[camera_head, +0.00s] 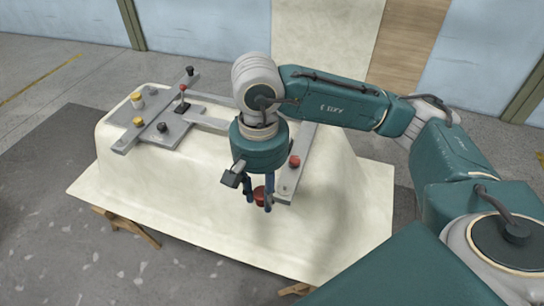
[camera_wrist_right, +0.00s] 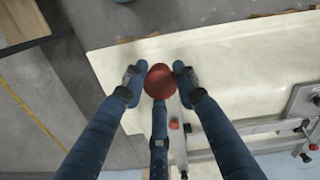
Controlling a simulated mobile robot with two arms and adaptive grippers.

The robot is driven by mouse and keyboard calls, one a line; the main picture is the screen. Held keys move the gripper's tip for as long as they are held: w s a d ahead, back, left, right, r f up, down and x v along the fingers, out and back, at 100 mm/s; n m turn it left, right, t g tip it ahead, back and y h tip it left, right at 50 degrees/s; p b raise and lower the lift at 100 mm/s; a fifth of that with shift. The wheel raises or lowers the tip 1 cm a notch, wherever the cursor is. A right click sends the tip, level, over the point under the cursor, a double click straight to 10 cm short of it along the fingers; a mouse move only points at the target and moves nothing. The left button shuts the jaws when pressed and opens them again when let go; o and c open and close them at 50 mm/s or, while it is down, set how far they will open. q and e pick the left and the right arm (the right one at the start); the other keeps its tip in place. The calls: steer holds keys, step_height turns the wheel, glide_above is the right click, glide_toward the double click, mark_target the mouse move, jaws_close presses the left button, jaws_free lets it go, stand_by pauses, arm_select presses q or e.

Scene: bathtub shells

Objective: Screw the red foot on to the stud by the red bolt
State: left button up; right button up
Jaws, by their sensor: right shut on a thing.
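The red foot (camera_head: 259,193) is between the fingers of my right gripper (camera_head: 258,202), which is shut on it. The round red face of the foot (camera_wrist_right: 159,82) shows in the right wrist view, between the blue fingertips of the gripper (camera_wrist_right: 158,84). The red bolt (camera_head: 294,161) stands on a grey metal bar (camera_head: 283,197), to the right of the gripper; it also shows in the right wrist view (camera_wrist_right: 173,124). The foot appears left of the bar's near end. I cannot clearly make out the stud by the red bolt. My left gripper is not in view.
The cream upturned tub shell (camera_head: 200,185) lies on wooden supports (camera_head: 128,227). A grey bracket (camera_head: 160,130) at its left carries yellow and black knobs. A red-topped post (camera_head: 183,90) stands near it.

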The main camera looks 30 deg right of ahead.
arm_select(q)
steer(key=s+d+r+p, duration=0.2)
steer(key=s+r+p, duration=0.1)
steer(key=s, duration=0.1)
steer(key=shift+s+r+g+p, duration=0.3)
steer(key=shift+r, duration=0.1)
arm_select(e)
steer(key=w+d+f+n, duration=0.4)
steer(key=d+n, duration=0.3)
steer(key=n, duration=0.7)
steer(key=w+d+f+n, duration=0.5)
steer(key=w+d+n, duration=0.1)
steer(key=n, duration=0.9)
steer(key=shift+w+d, duration=0.4)
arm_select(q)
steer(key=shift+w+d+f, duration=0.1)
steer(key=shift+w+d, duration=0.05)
arm_select(e)
steer(key=shift+f+n, duration=0.1)
steer(key=shift+n, duration=0.2)
